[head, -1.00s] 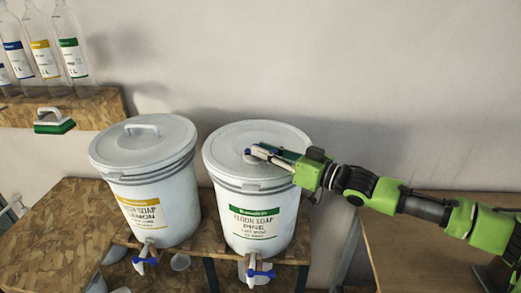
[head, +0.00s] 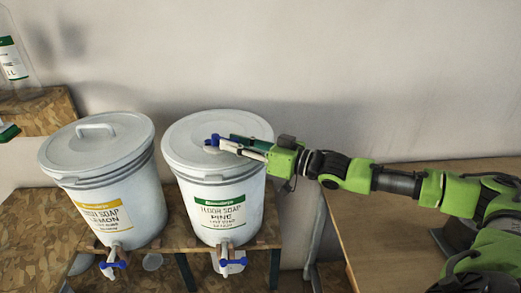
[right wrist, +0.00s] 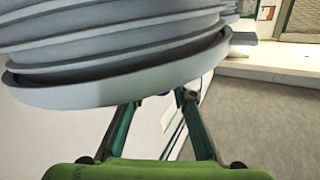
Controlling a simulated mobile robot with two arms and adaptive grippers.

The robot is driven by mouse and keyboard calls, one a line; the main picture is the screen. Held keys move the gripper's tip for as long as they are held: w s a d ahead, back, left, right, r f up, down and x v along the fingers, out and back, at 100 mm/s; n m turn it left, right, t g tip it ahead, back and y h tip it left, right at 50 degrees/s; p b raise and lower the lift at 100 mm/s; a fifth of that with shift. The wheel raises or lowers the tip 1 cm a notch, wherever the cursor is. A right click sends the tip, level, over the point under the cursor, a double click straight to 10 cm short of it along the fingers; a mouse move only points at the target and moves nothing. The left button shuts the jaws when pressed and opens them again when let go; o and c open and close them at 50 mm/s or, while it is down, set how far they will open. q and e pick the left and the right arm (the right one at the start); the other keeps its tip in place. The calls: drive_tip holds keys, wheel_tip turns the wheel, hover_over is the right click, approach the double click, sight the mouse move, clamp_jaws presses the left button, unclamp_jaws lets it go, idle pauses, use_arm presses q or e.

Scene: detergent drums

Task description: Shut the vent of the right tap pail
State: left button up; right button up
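A blue vent piece (head: 212,140) shows near the lid's middle, at the tips of my right gripper (head: 226,143). In the right wrist view the gripper's two fingers (right wrist: 160,99) stand apart, their tips partly hidden behind the lid's rim (right wrist: 120,90). Whether they touch the vent, and how far the vent is open, I cannot tell. A blue-handled tap (head: 226,262) is low on the pail's front. My left gripper is out of view.
The left pail (head: 120,205), with a yellow label and handled lid, stands close beside on the wooden stand (head: 180,236). A wall shelf (head: 40,112) with a bottle is at the left. A brown table (head: 385,235) lies at the right under my arm.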

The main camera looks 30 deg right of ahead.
drive_tip(key=v, duration=0.9)
drive_tip(key=shift+f, duration=0.1)
